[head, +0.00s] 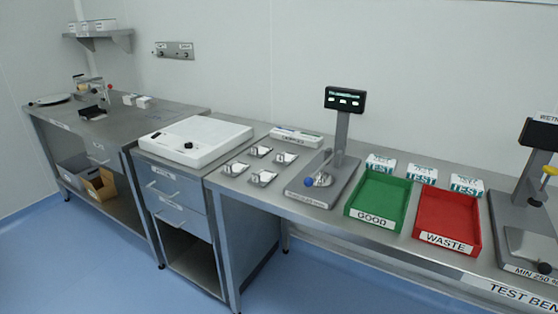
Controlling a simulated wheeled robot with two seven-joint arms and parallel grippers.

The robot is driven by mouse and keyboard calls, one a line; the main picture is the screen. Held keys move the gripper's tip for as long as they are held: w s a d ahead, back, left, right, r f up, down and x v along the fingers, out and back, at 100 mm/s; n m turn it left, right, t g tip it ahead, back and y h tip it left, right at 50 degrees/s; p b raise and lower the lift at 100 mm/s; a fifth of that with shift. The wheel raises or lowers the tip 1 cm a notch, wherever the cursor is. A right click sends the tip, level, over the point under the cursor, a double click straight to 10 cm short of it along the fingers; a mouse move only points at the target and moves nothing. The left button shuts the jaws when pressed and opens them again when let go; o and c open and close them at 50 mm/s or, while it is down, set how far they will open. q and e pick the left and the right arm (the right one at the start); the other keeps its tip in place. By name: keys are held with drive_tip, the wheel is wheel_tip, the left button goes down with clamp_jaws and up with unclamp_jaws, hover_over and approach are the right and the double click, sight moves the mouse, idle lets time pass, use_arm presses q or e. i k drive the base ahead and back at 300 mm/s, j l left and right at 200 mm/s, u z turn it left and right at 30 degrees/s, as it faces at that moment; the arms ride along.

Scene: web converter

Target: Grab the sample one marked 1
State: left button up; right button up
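Several small samples lie in a cluster on the metal bench, each a silvery piece on a flat base. They are the near left one (236,168), the far left one (259,151), the far right one (285,158) and the near right one (262,177). They are too small for me to read any number, so I cannot tell which is marked 1. Neither of my grippers is in the head view.
A white flat device (195,140) stands left of the samples, and a device with a display (345,98) stands right. A green GOOD tray (378,198), a red WASTE tray (447,216) and several TEST boxes (422,174) are further right. Drawers (180,188) sit below the bench.

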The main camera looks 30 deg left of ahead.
sight(235, 169)
drive_tip(key=u, duration=1.25)
drive_tip(key=i+j, duration=0.3)
drive_tip(key=j, duration=0.25)
